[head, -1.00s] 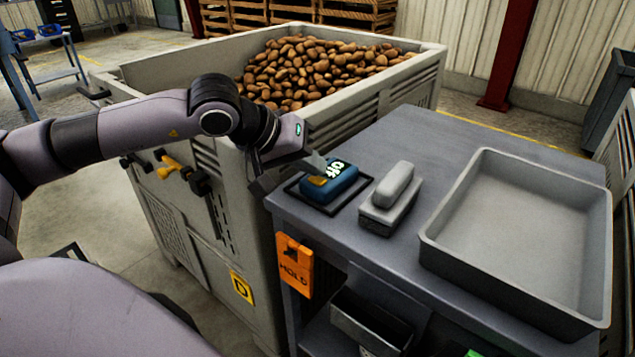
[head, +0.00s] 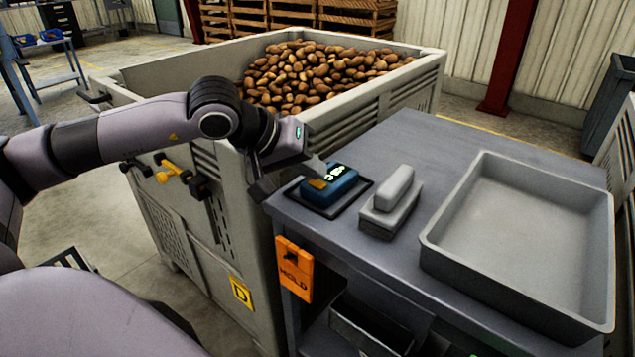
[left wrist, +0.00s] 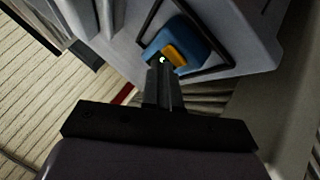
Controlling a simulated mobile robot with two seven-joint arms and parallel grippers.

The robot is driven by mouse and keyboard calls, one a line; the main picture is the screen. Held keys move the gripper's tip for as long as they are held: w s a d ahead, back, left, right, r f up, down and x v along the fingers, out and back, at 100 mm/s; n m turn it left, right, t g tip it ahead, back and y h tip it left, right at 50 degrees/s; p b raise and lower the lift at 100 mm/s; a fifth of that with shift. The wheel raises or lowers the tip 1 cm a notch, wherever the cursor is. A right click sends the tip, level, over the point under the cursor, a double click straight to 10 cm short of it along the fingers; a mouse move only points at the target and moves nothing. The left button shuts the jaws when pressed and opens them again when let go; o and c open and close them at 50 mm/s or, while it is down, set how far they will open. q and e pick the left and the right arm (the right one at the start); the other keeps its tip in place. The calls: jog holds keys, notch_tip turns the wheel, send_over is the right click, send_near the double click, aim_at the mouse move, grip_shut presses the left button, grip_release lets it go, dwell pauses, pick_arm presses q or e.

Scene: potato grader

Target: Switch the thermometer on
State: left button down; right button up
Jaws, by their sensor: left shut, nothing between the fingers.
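The thermometer is a blue device (head: 344,186) with an orange-yellow patch and a small lit display (head: 338,171). It lies in a dark-rimmed tray (head: 322,212) at the table's left corner. The display shows pale green-white characters too small to read. My right gripper is not in view.
A grey block-shaped object (head: 390,203) stands right of the thermometer on the grey table (head: 430,140). A large empty grey tray (head: 603,245) fills the table's right side. A crate (head: 437,62) of potatoes stands behind and left. An orange HOLD tag (head: 294,268) hangs in front.

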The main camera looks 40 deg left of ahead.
aim_at(311, 187)
pick_arm(q)
jog(key=shift+r, duration=0.3)
notch_tip(311, 187, up, 6)
jog(key=p, duration=0.3)
jog(key=shift+p, duration=0.35)
jog(key=shift+s, duration=0.1)
dwell(0.4)
